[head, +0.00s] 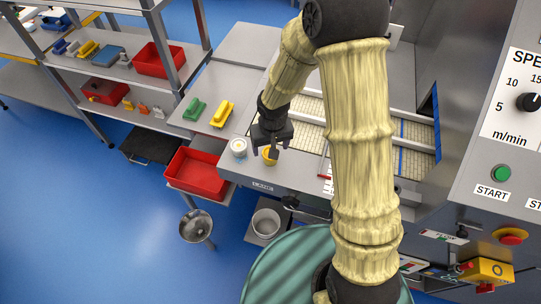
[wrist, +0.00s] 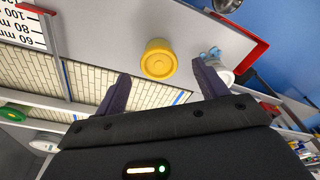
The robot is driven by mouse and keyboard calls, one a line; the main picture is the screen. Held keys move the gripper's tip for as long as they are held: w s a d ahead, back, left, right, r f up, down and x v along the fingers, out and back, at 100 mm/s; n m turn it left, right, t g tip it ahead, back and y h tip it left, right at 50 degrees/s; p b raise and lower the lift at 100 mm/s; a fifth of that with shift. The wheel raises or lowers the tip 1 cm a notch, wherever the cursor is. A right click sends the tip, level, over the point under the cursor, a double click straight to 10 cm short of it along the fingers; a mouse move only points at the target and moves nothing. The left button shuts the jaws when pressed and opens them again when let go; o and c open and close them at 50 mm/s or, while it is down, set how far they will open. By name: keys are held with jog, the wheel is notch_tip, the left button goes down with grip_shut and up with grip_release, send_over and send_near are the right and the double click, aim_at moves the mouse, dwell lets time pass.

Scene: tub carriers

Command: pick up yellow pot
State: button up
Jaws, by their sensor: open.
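The yellow pot (head: 269,155) is a small round pot on the grey steel worktop, near its front edge. In the head view my gripper (head: 270,146) is just above it and partly covers it. In the wrist view the yellow pot (wrist: 158,58) shows as a round yellow top, beyond and between the two dark fingertips (wrist: 161,71). The fingers are spread wide, with clear gaps to the pot on both sides. My gripper is open and empty.
A white pot (head: 238,148) stands close left of the yellow pot. A red tray (head: 195,172) sits left of the worktop. Green (head: 194,108) and yellow (head: 222,113) carriers lie behind on the grey surface. A tiled conveyor (head: 310,120) runs behind my gripper.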

jog(key=shift+w+f+p, duration=0.2)
jog(key=shift+f+p, duration=0.1)
jog(key=shift+f, duration=0.45)
jog(key=shift+w+f+p, duration=0.15)
jog(key=shift+f+p, duration=0.15)
jog(key=shift+f, duration=0.5)
jog(key=shift+w+f+p, duration=0.2)
jog(key=shift+f+p, duration=0.1)
jog(key=shift+f, duration=0.45)
jog(key=shift+s+a+f, duration=0.1)
jog(key=shift+s+f, duration=0.05)
jog(key=shift+f, duration=0.05)
jog(key=c, duration=1)
notch_tip(320, 180, up, 10)
jog(key=shift+b, duration=0.8)
